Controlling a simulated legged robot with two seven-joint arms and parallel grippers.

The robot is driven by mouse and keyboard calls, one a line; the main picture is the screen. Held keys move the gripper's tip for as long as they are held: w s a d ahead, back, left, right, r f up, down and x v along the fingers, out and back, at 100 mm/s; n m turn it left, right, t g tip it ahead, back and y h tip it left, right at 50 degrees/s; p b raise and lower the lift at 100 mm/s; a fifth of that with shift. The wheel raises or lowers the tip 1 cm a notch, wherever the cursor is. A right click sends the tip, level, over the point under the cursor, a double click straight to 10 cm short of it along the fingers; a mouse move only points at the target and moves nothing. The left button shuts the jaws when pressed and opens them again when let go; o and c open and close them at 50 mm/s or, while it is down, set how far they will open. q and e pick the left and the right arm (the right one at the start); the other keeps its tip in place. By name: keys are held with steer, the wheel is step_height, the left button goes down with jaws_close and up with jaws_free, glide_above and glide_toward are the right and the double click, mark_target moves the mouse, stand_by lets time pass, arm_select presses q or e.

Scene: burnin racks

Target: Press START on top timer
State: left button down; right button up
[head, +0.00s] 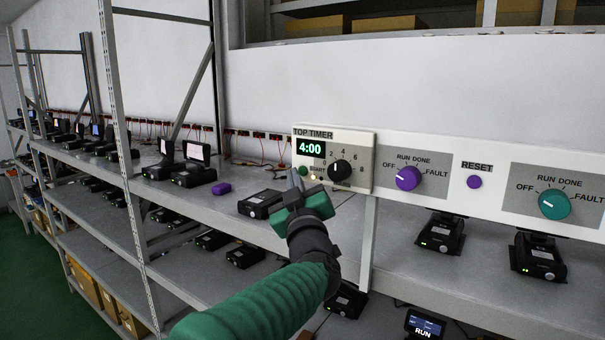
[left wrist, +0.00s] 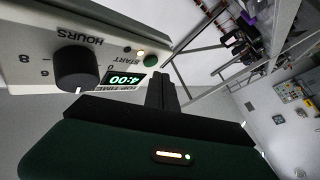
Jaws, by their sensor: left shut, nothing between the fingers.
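The top timer (head: 361,150) is a pale panel with a green 4:00 display (head: 311,149), a black knob (head: 342,169) and a green START button (head: 303,171). In the left wrist view the START button (left wrist: 151,61) is beside the display (left wrist: 123,79), with the knob (left wrist: 76,68) further left. My left gripper (head: 296,178) is shut and empty, its tips just below and left of the button in the head view. In the left wrist view its fingers (left wrist: 161,78) end close to the button. I cannot tell whether they touch it. My right gripper is not in view.
Right of the timer, the panel has a purple dial (head: 408,178), a purple RESET button (head: 474,182) and a teal dial (head: 554,204). Shelves below hold several black devices, one (head: 260,204) near my gripper. A purple block (head: 221,188) lies left. A grey rack post (head: 124,130) stands at left.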

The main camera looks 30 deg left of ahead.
arm_select(q)
steer(key=s+b, duration=0.2)
steer(key=s, duration=0.3)
steer(key=shift+a, duration=0.2)
steer(key=shift+w, duration=0.15)
stand_by(0.4)
